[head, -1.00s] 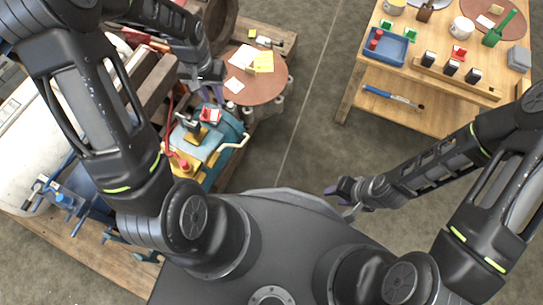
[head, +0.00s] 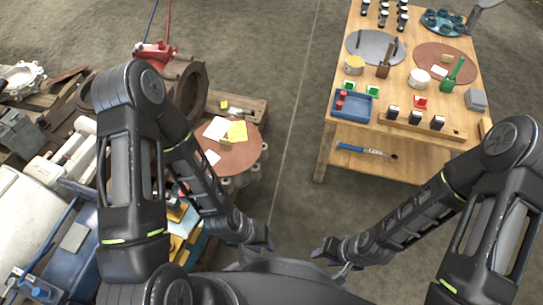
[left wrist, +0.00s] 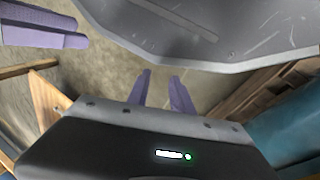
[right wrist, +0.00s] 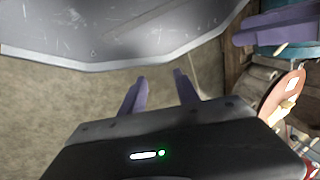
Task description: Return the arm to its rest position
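My left gripper (head: 262,247) is in front of my base, low in the head view. In the left wrist view (left wrist: 160,92) its two purple fingers stand apart with only bare floor behind them. My right gripper (head: 326,254) is a short way to its right, also in front of my base. In the right wrist view (right wrist: 160,90) its purple fingers are apart and empty. Purple fingers of the opposite gripper show at an upper corner of each wrist view. Both grippers are clear of the objects around.
A wooden table (head: 322,153) with a blue tray (head: 351,106) and several small items stands at the upper right. At the left is a cluttered pallet area with a round brown board (head: 238,165) bearing paper notes. Bare floor (head: 285,110) lies between them.

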